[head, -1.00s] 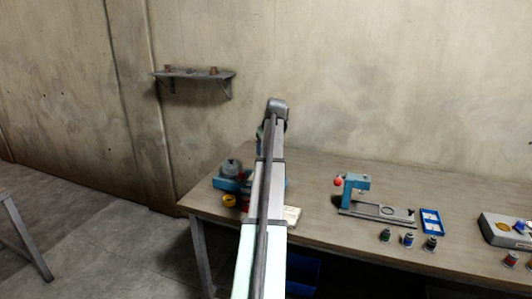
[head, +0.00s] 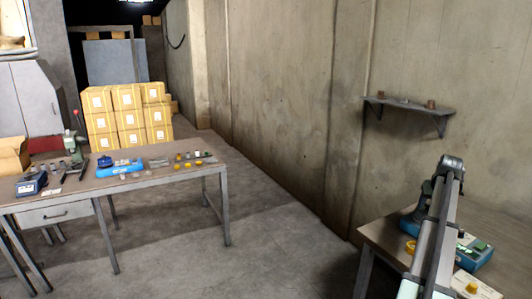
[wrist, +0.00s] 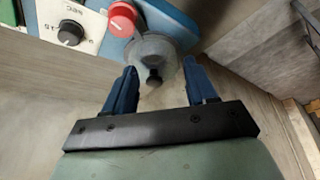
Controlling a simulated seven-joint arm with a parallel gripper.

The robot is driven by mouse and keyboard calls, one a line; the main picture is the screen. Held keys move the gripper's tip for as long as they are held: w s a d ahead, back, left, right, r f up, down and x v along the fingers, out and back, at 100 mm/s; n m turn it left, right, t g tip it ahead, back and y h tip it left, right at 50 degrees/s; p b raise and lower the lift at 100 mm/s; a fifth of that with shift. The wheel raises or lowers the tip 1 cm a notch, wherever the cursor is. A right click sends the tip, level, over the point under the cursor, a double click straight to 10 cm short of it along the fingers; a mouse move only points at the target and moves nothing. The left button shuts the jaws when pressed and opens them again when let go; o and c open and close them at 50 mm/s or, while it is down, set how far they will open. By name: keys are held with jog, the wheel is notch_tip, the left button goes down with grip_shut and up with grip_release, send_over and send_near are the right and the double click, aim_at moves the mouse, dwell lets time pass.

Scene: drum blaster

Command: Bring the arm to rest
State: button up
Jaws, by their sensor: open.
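My gripper (wrist: 159,66) is open in the wrist view, its two blue fingers spread wide with nothing held. A grey round part with a dark knob (wrist: 153,75) shows beyond and between the fingertips; I cannot tell how far off it is. It belongs to or stands by a blue machine (wrist: 180,18) with a red button (wrist: 122,18) and a black dial (wrist: 70,33). In the head view my arm reaches up and forward at the right, over the right-hand bench (head: 384,234). The arm hides my gripper there and part of the blue machine (head: 474,253).
A second bench (head: 190,172) with tools and small parts stands at the left. Stacked cardboard boxes (head: 128,115) are behind it. A wall shelf (head: 410,104) hangs beyond my arm. The floor between the benches is clear.

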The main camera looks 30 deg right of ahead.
jog(key=w+a+f, duration=0.5)
jog(key=w+a, duration=0.2)
jog(key=w, duration=0.4)
jog(key=w+a+f, duration=0.5)
jog(key=w+a, duration=0.2)
jog(key=w, duration=0.3)
jog(key=a+f+n+g+y, duration=0.2)
jog(key=a+f+n+y, duration=0.1)
jog(key=a+f, duration=2.35)
jog(key=s+a+f+n+g, duration=0.1)
jog(key=s+a+f, duration=0.4)
jog(key=a, duration=0.3)
jog(key=s+a+f+n+g+y, duration=0.1)
jog(key=s+a+f, duration=0.4)
jog(key=a+f, duration=0.15)
jog(key=s+a+f+n+g, duration=0.1)
jog(key=s+a+f+g, duration=0.1)
jog(key=s+a+f, duration=0.5)
jog(key=s+a+f+n+g, duration=0.1)
jog(key=s+a+f+g, duration=0.1)
jog(key=s+a, duration=0.5)
jog(key=s+a+f+n+g, duration=0.2)
jog(key=s+a, duration=0.6)
jog(key=s, duration=1)
jog(key=shift+h, duration=0.3)
